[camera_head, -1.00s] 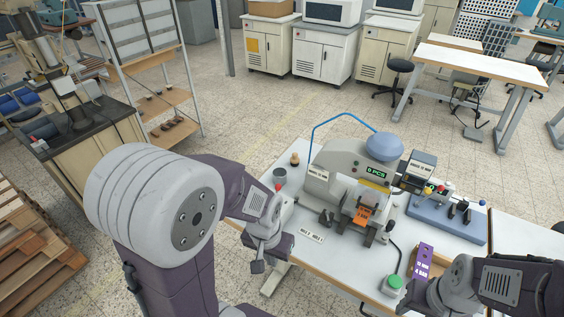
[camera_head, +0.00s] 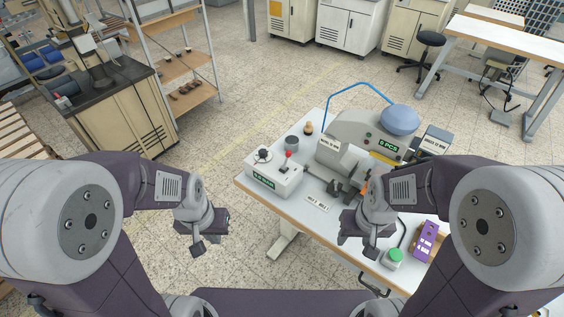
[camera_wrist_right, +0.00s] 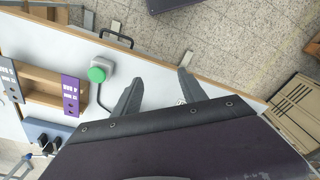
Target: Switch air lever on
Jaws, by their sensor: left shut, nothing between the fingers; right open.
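The air lever (camera_head: 287,161) has a red knob and stands up from a white box (camera_head: 290,188) at the table's left edge. A round black-and-white gauge sits beside it on the box, and a green display is on the front. My left gripper (camera_head: 210,247) is shut and empty, left of the table over the floor, apart from the lever. My right gripper (camera_head: 360,246) is near the table's front edge, right of and nearer than the lever. The right wrist view shows its fingers (camera_wrist_right: 158,90) open with nothing between them.
The stamping press (camera_head: 350,130) with a blue dome stands behind my right gripper. A grey cup (camera_head: 292,142) is behind the lever box. A green button (camera_head: 395,255) and a purple box (camera_head: 425,240) are at the front right. Floor left of the table is clear.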

